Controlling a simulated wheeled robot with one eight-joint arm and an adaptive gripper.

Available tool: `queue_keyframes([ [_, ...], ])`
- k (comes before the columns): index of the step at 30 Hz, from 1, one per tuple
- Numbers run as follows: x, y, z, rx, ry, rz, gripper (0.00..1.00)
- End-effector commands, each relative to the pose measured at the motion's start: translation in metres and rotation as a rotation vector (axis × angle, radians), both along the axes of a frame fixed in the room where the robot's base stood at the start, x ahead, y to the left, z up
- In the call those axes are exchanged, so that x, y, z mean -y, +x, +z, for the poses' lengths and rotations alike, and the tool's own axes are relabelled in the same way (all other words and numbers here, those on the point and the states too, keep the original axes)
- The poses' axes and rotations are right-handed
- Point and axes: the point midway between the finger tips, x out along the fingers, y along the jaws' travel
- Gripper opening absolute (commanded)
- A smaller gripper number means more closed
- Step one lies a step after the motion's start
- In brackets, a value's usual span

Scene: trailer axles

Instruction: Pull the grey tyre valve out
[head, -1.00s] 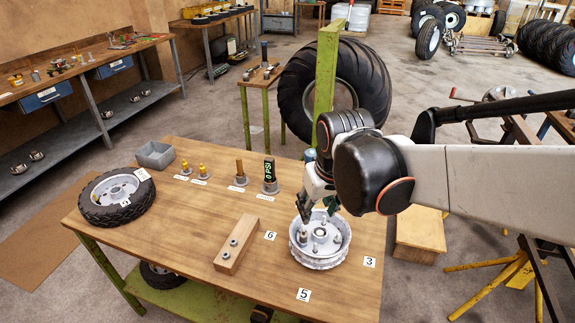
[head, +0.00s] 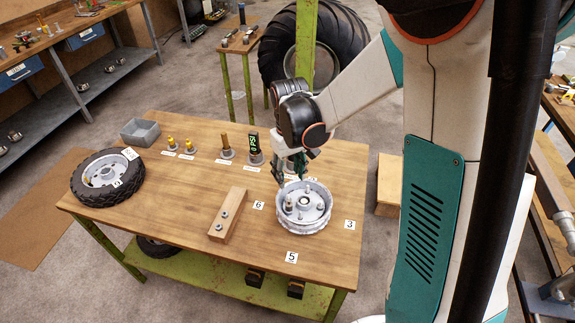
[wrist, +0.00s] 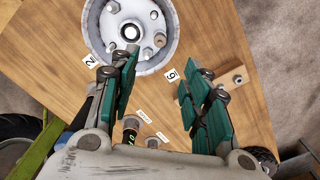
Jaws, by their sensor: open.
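A light grey wheel rim (head: 303,228) lies flat on the table's right part, with several short grey stubs standing in it. One taller grey stub, perhaps the tyre valve (head: 289,206), stands at its left; I cannot tell for sure which stub is the valve. The rim also shows at the top of the wrist view (wrist: 94,28), with its stubs inside. My gripper (head: 290,172) hangs just behind the rim, above the table.
A wooden block (head: 231,207) with two grey pegs lies left of the rim. A tyre (head: 106,178) lies at left.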

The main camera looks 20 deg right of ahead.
Motion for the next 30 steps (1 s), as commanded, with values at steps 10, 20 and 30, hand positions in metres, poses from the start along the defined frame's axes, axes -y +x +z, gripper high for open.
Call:
queue_keyframes([
  [10, 0.000, 0.000, -0.056, 0.001, -0.001, 0.000, 0.43],
  [20, 0.000, 0.000, -0.111, 0.002, -0.002, -0.001, 0.43],
  [30, 0.000, 0.000, -0.133, 0.002, -0.002, -0.001, 0.43],
])
